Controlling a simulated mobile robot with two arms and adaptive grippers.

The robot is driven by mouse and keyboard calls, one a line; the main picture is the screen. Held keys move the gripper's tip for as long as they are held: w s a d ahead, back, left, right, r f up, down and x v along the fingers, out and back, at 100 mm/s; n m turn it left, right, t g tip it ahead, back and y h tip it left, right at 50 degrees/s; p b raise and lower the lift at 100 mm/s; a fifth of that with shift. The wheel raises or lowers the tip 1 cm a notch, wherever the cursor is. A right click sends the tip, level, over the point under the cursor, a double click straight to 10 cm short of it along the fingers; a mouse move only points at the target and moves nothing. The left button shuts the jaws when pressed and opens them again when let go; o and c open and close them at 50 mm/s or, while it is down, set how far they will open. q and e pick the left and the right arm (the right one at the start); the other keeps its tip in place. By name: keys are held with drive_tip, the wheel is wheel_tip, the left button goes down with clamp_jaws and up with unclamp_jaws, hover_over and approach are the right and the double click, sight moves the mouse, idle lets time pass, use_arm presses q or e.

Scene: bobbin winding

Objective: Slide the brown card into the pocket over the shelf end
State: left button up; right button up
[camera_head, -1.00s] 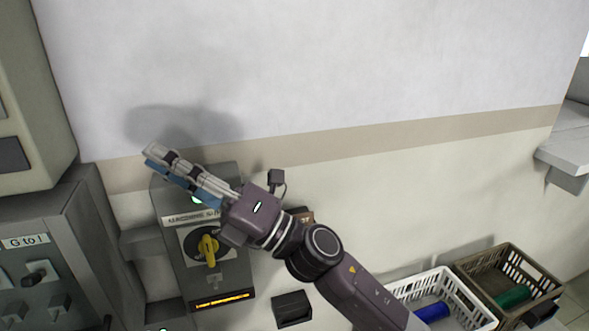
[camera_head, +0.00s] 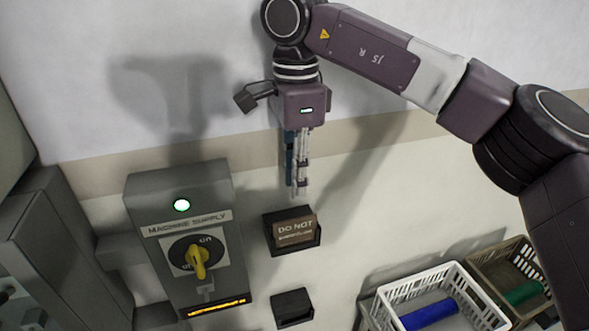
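The brown card (camera_head: 295,231), with white lettering that begins "DO NOT", sits in a black wall pocket (camera_head: 293,249) right of the grey switch box. My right gripper (camera_head: 297,193) points down just above the card, and its fingertips look apart from it. Its blue and grey fingers lie nearly in line with the view, so their opening cannot be judged. No card shows between them. Neither a shelf end nor a pocket over one is in view. My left gripper is not in view.
The machine supply box (camera_head: 188,240) has a yellow rotary handle (camera_head: 197,262) and a lit green lamp. A second black wall holder (camera_head: 293,307) is below the card. A white basket (camera_head: 456,275) and a brown basket (camera_head: 520,250) stand at lower right, holding blue and green spools.

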sight(295, 219)
wheel_tip(295, 219, down, 8)
drive_tip(key=b, duration=0.6)
drive_tip(key=shift+s+f+b, duration=0.2)
drive_tip(key=shift+f+b, duration=0.1)
drive_tip(key=shift+f, duration=0.1)
drive_tip(key=shift+w, duration=0.1)
drive_tip(key=shift+c, duration=0.4)
